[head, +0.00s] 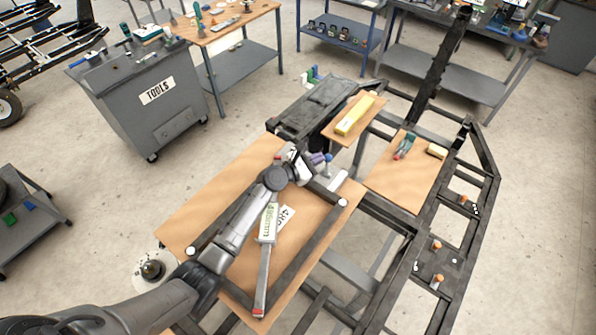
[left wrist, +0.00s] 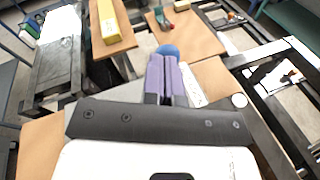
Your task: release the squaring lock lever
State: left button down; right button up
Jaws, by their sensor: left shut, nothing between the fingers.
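My left gripper (head: 318,158) reaches over the wooden board from the lower left. Its purple fingers are shut together, and they show in the left wrist view (left wrist: 166,78). A blue ball knob (left wrist: 168,50) shows just beyond the fingertips; it also shows in the head view (head: 328,158). I cannot tell whether the fingers touch it, or whether it is the squaring lock lever's knob. The knob's lower part is hidden by the fingers. A dark square frame (head: 315,245) with white round corner pieces lies on the board.
A measuring bar (head: 268,225) with a green label lies across the board (head: 215,200), beside a printed card (head: 285,218). A yellow block (head: 355,115) sits on a smaller board behind. A dark chassis (head: 430,225) stands right. A grey tool cabinet (head: 150,105) stands back left.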

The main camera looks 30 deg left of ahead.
pick_arm(q)
jog(key=w, duration=0.4)
jog(key=w+b, duration=0.1)
jog(key=w, duration=0.1)
jog(key=shift+d+r, duration=0.15)
jog(key=shift+d, duration=0.1)
pick_arm(e)
jog(key=shift+s+d+f, duration=0.1)
jog(key=shift+s+f, duration=0.05)
jog(key=shift+f, duration=0.4)
